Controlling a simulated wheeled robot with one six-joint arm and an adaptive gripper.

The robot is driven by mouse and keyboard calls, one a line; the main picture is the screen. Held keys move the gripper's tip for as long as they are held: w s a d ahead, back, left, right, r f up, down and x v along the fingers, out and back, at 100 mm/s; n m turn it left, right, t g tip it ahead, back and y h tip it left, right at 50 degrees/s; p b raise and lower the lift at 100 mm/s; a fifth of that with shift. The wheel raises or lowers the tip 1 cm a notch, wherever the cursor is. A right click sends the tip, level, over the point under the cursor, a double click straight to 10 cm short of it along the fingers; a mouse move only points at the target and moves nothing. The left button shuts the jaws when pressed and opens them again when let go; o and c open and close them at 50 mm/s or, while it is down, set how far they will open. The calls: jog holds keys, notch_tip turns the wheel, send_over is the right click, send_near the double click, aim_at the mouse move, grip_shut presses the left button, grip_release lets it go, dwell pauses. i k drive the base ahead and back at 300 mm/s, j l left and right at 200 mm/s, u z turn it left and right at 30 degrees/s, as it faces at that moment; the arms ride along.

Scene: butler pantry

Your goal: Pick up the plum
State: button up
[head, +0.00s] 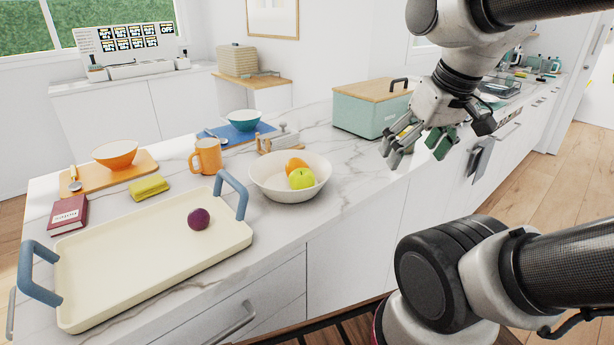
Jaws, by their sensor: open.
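The plum (198,219) is a dark purple round fruit. It lies on the cream tray (130,273) with blue handles, in the tray's right half, with clear space around it. My gripper (413,148) is open and empty. It hangs over the counter's front edge near the green bread box, well to the right of the plum and apart from it.
The tray's right blue handle (234,193) rises beside the plum. An orange mug (207,157), yellow sponge (149,187) and green bread box (366,112) stand behind.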

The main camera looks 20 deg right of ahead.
aim_at(198, 220)
jog(key=i+j+u, duration=0.1)
jog(key=u, duration=0.6)
